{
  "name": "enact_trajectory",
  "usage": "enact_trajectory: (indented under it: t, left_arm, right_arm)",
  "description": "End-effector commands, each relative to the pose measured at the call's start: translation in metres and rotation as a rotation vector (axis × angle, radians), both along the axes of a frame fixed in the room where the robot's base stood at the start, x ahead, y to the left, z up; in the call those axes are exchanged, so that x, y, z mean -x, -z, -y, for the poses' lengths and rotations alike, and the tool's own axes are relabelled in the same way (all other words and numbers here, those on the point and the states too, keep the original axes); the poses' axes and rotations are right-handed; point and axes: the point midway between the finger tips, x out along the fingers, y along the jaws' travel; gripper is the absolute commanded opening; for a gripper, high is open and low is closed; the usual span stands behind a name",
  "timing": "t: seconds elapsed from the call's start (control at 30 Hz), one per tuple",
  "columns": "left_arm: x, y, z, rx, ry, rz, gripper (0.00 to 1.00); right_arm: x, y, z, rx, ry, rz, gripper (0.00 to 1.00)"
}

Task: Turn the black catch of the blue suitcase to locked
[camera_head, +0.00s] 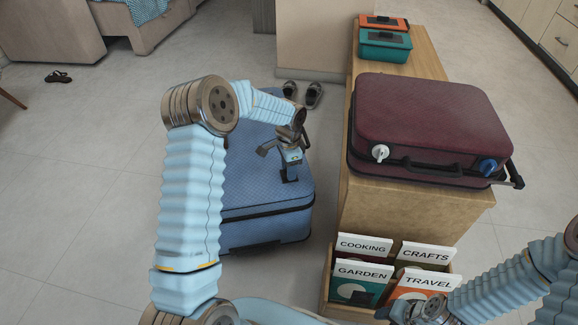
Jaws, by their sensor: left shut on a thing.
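The blue suitcase (262,188) lies closed on the floor, left of the wooden bench. Its black catch (290,178) is at the front right of the lid, partly hidden under my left gripper (290,168). My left gripper comes down from above and is shut on the catch. I cannot tell from here which way the catch is turned. My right gripper (394,313) is at the bottom edge, in front of the book box and away from the suitcase; its fingers are too small and cut off to read.
A maroon suitcase (430,120) with a white knob and a blue knob lies on the wooden bench (400,208). Teal (385,46) and orange (384,23) cases sit behind it. A box of labelled books (328,290) stands in front. Sandals (314,94) lie behind the blue suitcase.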

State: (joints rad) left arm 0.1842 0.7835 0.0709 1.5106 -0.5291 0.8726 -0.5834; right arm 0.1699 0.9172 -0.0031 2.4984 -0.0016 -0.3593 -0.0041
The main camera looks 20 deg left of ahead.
Motion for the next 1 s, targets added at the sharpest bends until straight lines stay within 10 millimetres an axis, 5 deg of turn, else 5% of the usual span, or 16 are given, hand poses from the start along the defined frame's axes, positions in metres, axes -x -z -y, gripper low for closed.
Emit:
enact_trajectory:
  t: [0.87, 0.9, 1.0]
  left_arm:
    - [-0.0005, -0.0004, -0.0001, -0.001, 0.152, 0.002, 0.10]
    - [-0.0005, -0.0004, -0.0001, -0.001, 0.152, 0.002, 0.45]
    - [-0.0004, -0.0004, -0.0001, 0.000, 0.152, 0.001, 0.60]
  right_arm:
    - [-0.0001, -0.0039, 0.0006, 0.001, 0.001, 0.000, 0.43]
    - [-0.0001, -0.0039, 0.0006, 0.001, 0.000, 0.001, 0.43]
    - [-0.0002, -0.0039, 0.0006, 0.001, 0.000, 0.001, 0.43]
